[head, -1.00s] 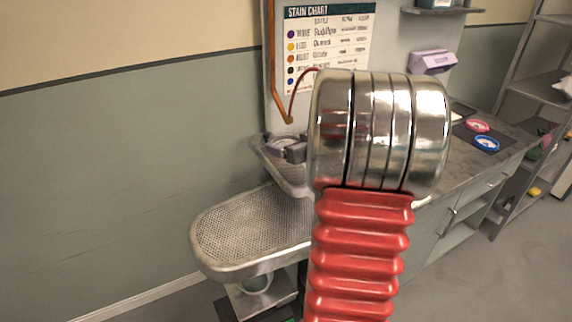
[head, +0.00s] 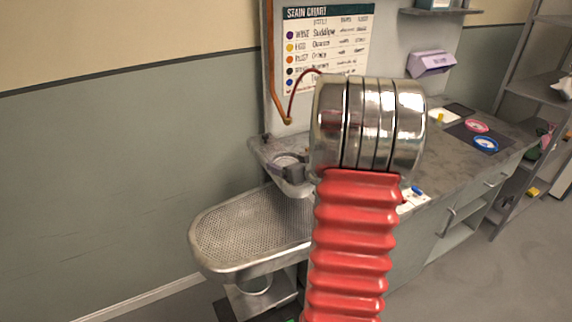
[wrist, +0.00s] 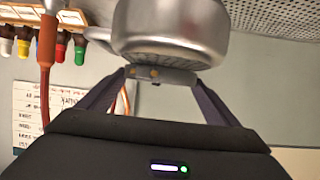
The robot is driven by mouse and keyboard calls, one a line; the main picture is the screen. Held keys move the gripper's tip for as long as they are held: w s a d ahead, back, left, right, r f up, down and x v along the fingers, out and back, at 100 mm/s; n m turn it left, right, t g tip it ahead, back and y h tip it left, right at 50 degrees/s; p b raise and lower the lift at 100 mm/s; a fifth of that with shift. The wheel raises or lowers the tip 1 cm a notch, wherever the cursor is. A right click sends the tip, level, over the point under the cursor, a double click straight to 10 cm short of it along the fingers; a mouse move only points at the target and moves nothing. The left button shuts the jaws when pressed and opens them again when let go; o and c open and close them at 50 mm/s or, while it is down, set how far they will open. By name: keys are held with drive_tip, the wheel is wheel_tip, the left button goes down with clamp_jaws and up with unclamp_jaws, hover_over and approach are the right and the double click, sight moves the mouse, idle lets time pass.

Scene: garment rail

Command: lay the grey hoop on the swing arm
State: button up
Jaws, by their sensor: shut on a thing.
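I cannot tell whether the hoop touches the surface. A perforated surface (wrist: 285,14) shows at the upper right of the wrist view. My wrist link hides part of the small arm in the head view.
A larger oval perforated board (head: 250,230) stands in front at the left. A pink hoop (head: 477,126) and a blue hoop (head: 485,144) lie on the counter at the right. A copper pipe (head: 272,70) rises behind. Coloured bottles (wrist: 60,50) show in the wrist view.

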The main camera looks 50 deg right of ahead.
drive_tip(key=o, duration=1)
drive_tip(key=shift+r, duration=0.1)
drive_tip(key=v, duration=1.2)
drive_tip(key=shift+s, duration=0.1)
idle(0.4)
